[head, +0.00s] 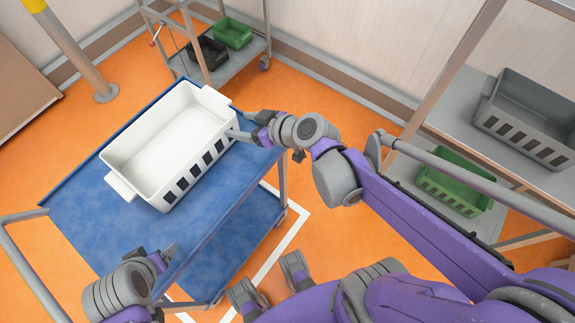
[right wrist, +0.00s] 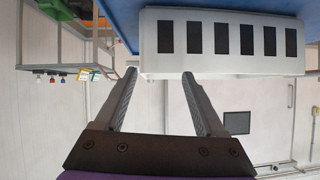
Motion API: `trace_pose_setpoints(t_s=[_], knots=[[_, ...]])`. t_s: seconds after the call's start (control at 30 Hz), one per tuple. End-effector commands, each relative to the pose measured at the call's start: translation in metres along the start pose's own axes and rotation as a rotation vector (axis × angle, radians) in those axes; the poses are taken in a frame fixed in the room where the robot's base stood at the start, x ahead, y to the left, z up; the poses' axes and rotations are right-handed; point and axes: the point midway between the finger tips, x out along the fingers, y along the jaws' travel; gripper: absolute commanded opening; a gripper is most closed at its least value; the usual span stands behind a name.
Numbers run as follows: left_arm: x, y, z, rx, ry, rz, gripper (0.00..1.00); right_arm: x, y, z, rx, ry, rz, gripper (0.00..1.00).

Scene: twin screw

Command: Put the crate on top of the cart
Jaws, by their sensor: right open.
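The white crate (head: 150,150) stands upright and empty on the blue top of the cart (head: 75,200), with a grip ledge at each end and dark slots along its side. It also shows in the right wrist view (right wrist: 220,62). My right gripper (head: 238,134) is at the crate's right side, near its far corner. In the right wrist view the gripper (right wrist: 160,74) is open, with nothing between its fingers and the tips by the crate's edge; contact is unclear. My left gripper (head: 163,257) is near the cart's front edge, apart from the crate; its finger gap is unclear.
A shelf at right holds a grey crate (head: 530,112) and a green crate (head: 455,183). A rack behind the cart holds a small black bin (head: 208,53) and a green bin (head: 232,33). A yellow-topped post (head: 70,45) stands at left. Orange floor lies between.

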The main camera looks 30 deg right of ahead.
Motion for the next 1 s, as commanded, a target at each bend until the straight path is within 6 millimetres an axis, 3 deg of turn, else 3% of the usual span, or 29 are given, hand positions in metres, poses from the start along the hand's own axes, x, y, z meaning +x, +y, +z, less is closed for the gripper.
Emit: trace_pose_setpoints(t_s=[0.1, 0.2, 0.3, 0.43, 0.67, 0.87, 1.0], knots=[[0.000, 0.000, 0.000, 0.000, 0.000, 0.000, 0.88, -0.023, -0.027, 0.044, 0.064, -0.186, 0.003, 0.72], [0.000, 0.000, 0.000, 0.000, 0.000, 0.000, 0.88, -0.046, -0.035, 0.081, 0.124, -0.339, 0.065, 0.72], [0.000, 0.000, 0.000, 0.000, 0.000, 0.000, 0.88, -0.070, -0.034, 0.112, 0.176, -0.454, 0.156, 0.72], [0.000, 0.000, 0.000, 0.000, 0.000, 0.000, 0.88, -0.093, -0.026, 0.136, 0.222, -0.537, 0.270, 0.72], [0.000, 0.000, 0.000, 0.000, 0.000, 0.000, 0.88, -0.107, -0.019, 0.147, 0.249, -0.572, 0.349, 0.72], [0.000, 0.000, 0.000, 0.000, 0.000, 0.000, 0.88, -0.107, -0.019, 0.146, 0.249, -0.571, 0.348, 0.72], [-0.011, 0.000, -0.007, 0.000, 0.004, 0.000, 0.88, -0.111, -0.019, 0.135, 0.248, -0.567, 0.348, 0.72]])
